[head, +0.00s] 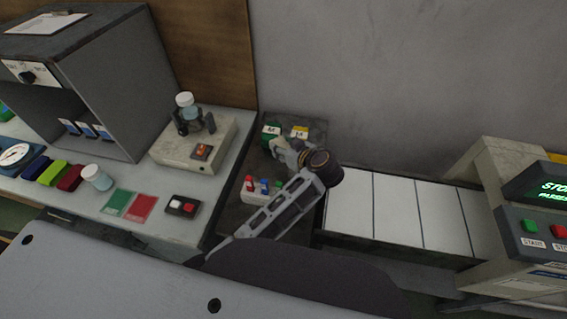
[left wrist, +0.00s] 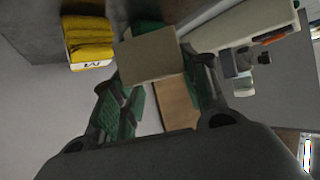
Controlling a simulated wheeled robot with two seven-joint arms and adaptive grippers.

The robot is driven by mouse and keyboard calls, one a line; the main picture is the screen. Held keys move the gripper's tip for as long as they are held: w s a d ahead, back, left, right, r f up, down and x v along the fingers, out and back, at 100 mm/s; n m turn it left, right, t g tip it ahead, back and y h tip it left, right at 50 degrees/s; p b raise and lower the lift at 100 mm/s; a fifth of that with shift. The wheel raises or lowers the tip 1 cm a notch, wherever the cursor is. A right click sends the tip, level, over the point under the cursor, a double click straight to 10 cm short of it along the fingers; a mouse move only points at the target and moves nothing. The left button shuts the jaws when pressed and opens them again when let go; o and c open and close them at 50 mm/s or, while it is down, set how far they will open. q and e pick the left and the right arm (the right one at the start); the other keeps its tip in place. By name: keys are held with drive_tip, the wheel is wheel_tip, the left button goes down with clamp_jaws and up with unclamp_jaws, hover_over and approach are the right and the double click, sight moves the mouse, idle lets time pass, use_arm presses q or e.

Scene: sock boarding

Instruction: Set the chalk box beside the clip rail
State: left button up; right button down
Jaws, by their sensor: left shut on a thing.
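My left gripper (head: 279,147) reaches over the dark side table near the wall. In the left wrist view a plain beige box (left wrist: 148,58), which looks like the chalk box, sits between the fingertips of my left gripper (left wrist: 160,68), which is shut on it. In the head view the gripper mostly hides this box. A white block with red and blue pegs (head: 258,196), apparently the clip rail, lies on the dark table just in front of the gripper and partly behind my forearm. My right gripper is not in view.
Green (head: 269,130) and yellow (head: 299,132) M-labelled bundles stand behind the gripper; the yellow bundle also shows in the left wrist view (left wrist: 90,42). A beige device with an orange switch (head: 198,150) stands left. A white-panelled conveyor (head: 395,212) lies right.

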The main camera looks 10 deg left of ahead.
use_arm(q)
drive_tip(key=shift+f, duration=1.95)
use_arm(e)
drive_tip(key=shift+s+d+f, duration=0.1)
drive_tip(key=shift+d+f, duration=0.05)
use_arm(q)
drive_tip(key=shift+f, duration=1.9)
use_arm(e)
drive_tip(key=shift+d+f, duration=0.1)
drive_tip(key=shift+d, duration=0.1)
use_arm(q)
drive_tip(key=shift+f, duration=0.1)
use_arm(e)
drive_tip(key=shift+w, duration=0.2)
use_arm(q)
drive_tip(key=o, duration=1)
drive_tip(key=shift+o, duration=0.2)
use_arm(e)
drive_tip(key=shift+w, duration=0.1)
